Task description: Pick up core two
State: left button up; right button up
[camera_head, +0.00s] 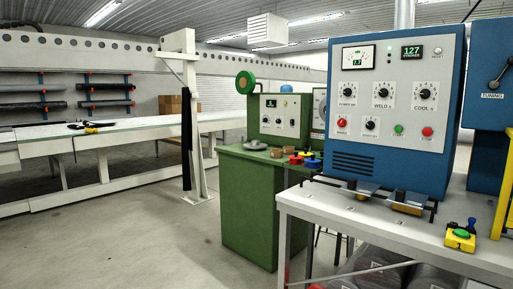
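No object in view is plainly marked as core two. Dark rolls (30,88) lie on red and blue wall brackets at the far left, with more dark rolls (105,87) to their right. Small red, yellow and blue pieces (312,162) sit on top of the green cabinet (250,212), and I cannot tell whether any is a core. Neither of my grippers shows in this view.
A blue control box (391,165) stands on a white table (400,225) at right. A yellow block with a green button (461,236) lies on that table. A long white gantry bench (120,129) runs along the left. The grey floor (140,245) at centre-left is clear.

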aim_at(287, 150)
jog(key=u, duration=0.45)
jog(key=i, duration=1)
jog(key=u, duration=0.8)
jog(key=i, duration=2.4)
jog(key=z, duration=0.25)
